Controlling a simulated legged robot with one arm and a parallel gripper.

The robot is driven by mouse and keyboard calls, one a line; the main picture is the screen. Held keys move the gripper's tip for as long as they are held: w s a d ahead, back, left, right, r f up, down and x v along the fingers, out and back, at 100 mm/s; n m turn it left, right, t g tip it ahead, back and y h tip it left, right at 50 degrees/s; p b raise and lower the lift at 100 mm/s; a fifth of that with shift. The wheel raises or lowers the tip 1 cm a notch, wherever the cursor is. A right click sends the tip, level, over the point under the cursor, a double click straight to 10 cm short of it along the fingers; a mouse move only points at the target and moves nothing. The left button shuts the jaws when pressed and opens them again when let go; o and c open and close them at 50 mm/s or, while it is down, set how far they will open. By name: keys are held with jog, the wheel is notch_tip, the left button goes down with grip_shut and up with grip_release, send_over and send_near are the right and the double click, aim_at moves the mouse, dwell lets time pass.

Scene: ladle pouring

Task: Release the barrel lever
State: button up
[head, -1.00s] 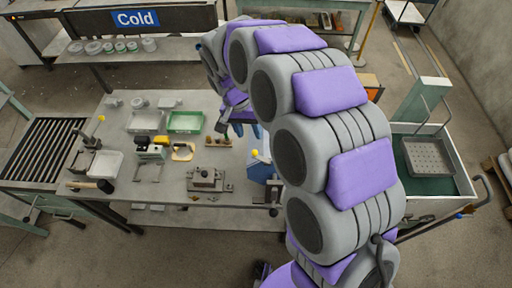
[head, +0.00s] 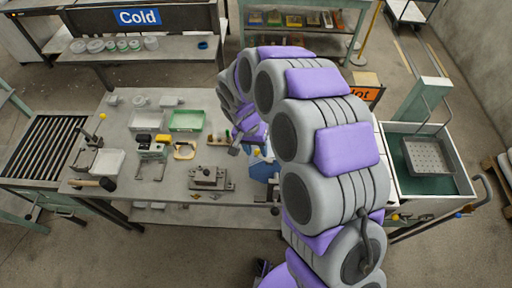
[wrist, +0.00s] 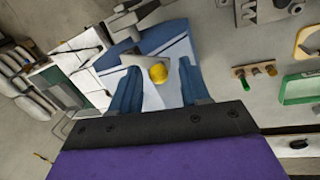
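The lever has a yellow ball knob (wrist: 158,73), seen in the wrist view between my gripper's blue fingers. My gripper (wrist: 157,66) is open, with a gap on each side of the knob. A grey metal piece adjoins the knob. Behind it is a blue body with pale panels (wrist: 173,42), which I take to be the barrel. In the head view the blue body (head: 262,170) sits at the table's right part, partly hidden by my arm. My gripper is mostly hidden there. Whether the fingers touch the lever below the knob cannot be told.
The grey table (head: 110,170) holds a green tray (head: 187,121), a yellow-framed item (head: 184,150), a grey metal fixture (head: 208,177) and a wooden block with small pegs (wrist: 254,69). A mallet (head: 95,184) lies at the left. A cart with a perforated tray (head: 425,155) stands right.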

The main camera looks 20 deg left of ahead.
jog(key=shift+a, duration=0.2)
jog(key=shift+c, duration=1.4)
jog(key=shift+d, duration=0.3)
grip_shut()
jog(key=s+n, duration=0.1)
jog(key=n, duration=0.1)
jog(key=s+n+t, duration=0.1)
jog(key=n, duration=0.1)
jog(key=shift+n+b, duration=0.35)
jog(key=shift+n, duration=0.05)
jog(key=shift+o, duration=1.9)
grip_release()
jog(key=shift+a, duration=0.15)
